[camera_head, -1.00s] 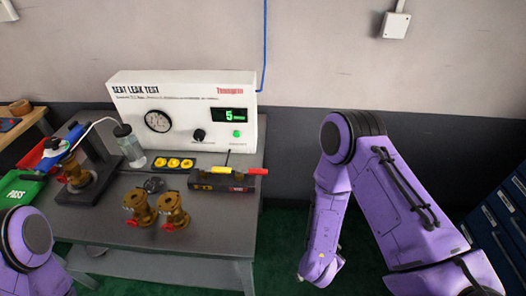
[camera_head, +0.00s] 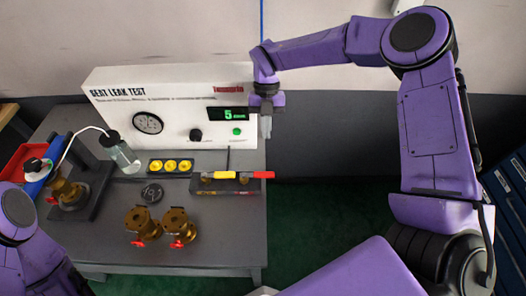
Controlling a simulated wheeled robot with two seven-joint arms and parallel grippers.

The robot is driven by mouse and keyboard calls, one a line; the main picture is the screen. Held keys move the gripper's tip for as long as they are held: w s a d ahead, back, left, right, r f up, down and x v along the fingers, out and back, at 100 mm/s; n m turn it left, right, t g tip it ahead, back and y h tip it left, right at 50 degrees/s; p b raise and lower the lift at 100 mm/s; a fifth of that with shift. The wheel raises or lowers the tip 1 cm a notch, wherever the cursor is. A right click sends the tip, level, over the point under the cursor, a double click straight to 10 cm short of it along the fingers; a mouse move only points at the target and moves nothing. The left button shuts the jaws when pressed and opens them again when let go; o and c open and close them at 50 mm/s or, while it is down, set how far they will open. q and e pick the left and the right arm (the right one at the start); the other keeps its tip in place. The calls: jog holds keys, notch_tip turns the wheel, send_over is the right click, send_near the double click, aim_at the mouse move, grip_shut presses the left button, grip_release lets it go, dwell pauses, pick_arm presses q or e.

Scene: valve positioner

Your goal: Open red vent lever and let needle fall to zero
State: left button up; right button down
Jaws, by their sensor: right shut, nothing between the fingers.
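The dial gauge (camera_head: 148,124) is on the front of the white seat leak test box (camera_head: 180,90); its needle is too small to read. A green display (camera_head: 234,114) beside it shows 5. I cannot tell which red part is the vent lever: a red and yellow bar (camera_head: 235,175) lies across a dark block at the bench's right, and small red handles (camera_head: 138,243) show on brass valves. My right gripper (camera_head: 266,132) is shut and empty, pointing down by the box's right edge, above the bar's right end and apart from it. My left gripper is out of view.
Two brass valves (camera_head: 176,226) stand at the front of the grey bench (camera_head: 225,240). A brass valve in a black fixture (camera_head: 78,208) and a clear bottle (camera_head: 122,155) stand to the left. Several yellow pieces (camera_head: 170,166) sit in a dark holder. Blue drawers (camera_head: 510,190) are at the right.

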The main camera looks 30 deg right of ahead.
aim_at(257, 175)
jog(key=b+x, duration=0.6)
jog(key=x, duration=0.4)
jog(key=shift+s+a+f+b, duration=0.1)
jog(key=shift+a+f+b, duration=0.1)
jog(key=shift+b, duration=0.15)
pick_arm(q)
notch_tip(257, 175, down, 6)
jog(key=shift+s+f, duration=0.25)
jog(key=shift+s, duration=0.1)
pick_arm(e)
jog(key=shift+s+d+r, duration=0.2)
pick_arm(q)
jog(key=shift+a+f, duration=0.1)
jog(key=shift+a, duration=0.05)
